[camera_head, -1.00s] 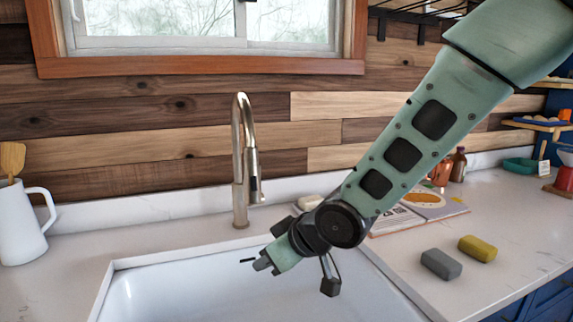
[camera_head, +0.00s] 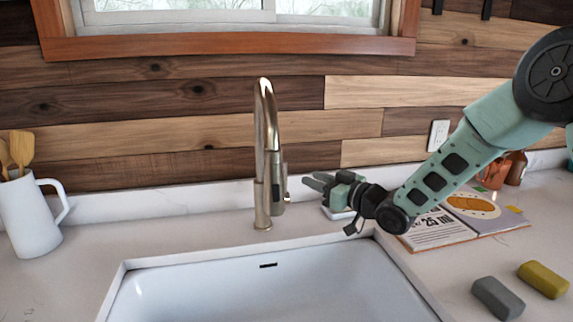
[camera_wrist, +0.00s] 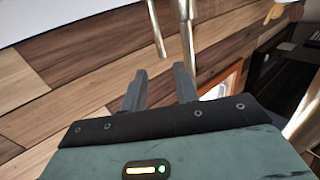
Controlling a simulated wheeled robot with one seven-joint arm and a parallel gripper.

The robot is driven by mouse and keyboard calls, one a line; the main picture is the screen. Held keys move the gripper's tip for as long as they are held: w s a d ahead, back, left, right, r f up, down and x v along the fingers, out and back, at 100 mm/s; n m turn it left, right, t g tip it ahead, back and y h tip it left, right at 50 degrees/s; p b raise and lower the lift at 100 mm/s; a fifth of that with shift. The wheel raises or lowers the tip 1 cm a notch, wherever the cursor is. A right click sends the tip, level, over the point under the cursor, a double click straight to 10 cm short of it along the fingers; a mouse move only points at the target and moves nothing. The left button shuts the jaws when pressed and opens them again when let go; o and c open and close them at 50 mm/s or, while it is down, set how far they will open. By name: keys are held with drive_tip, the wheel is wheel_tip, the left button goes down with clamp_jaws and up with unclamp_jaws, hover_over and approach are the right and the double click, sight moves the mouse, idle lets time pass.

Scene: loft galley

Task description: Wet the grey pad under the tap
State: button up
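The grey pad (camera_head: 497,298) lies on the counter right of the sink, at the lower right in the head view. The tap (camera_head: 266,150) stands behind the sink (camera_head: 180,292), with a small handle (camera_head: 286,183) on its right side. No water shows under its spout. My gripper (camera_head: 308,182) is just right of the tap, pointing left at handle height. I cannot tell whether it touches the handle. In the wrist view the two fingers of my gripper (camera_wrist: 160,88) are apart with nothing between them. Metal bars, probably the tap (camera_wrist: 187,50), show beyond the fingertips.
A yellow pad (camera_head: 543,279) lies right of the grey one. An open book (camera_head: 462,218) lies behind them, under my arm. A white item (camera_head: 338,213) is partly hidden below my gripper. A white jug (camera_head: 28,215) with wooden utensils stands at far left.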

sight(285, 168)
drive_tip(key=p+x, duration=0.2)
drive_tip(key=x, duration=0.9)
drive_tip(key=shift+a+p, duration=0.1)
drive_tip(key=shift+p, duration=0.25)
clamp_jaws()
